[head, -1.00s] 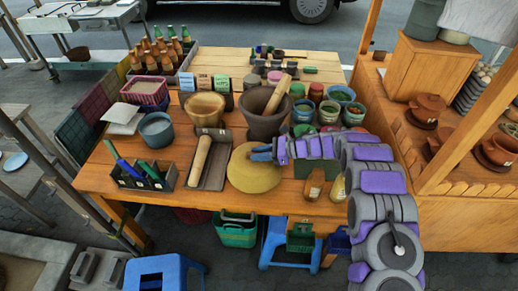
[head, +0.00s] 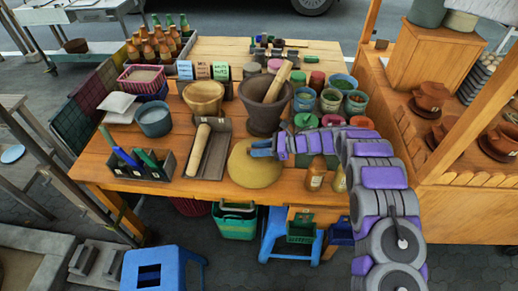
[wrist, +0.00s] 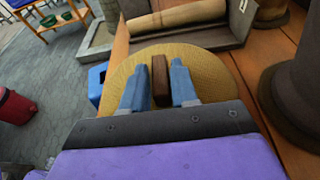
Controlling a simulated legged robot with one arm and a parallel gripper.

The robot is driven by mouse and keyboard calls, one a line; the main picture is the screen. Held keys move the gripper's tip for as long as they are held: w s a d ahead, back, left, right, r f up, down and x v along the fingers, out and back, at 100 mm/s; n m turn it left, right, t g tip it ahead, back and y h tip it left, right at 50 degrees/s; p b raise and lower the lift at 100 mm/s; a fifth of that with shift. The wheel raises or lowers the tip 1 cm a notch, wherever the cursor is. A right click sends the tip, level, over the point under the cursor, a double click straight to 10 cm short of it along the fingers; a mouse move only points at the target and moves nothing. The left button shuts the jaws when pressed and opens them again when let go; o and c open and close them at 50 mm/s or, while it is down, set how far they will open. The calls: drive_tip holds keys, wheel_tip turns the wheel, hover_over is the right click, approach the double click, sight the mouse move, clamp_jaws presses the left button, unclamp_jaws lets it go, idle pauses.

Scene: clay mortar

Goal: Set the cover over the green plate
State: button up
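The cover (head: 253,174) is a round, yellowish woven disc in front of the mortar, close above or on the table's front part. It fills the middle of the wrist view, with a brown handle bar (wrist: 160,80). A flat green round thing (head: 306,121), likely the green plate, is behind my arm, right of the mortar. My arm hides the table around there.
The mortar (head: 265,106) with its pestle stands behind the cover. A pestle board (head: 213,161) lies to the left, with a dark tray (head: 139,170) beyond it. Several filled bowls crowd the back right. Small bottles (head: 315,178) stand under my arm near the front edge.

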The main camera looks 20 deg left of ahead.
drive_tip(key=o, duration=0.4)
drive_tip(key=shift+d, duration=0.1)
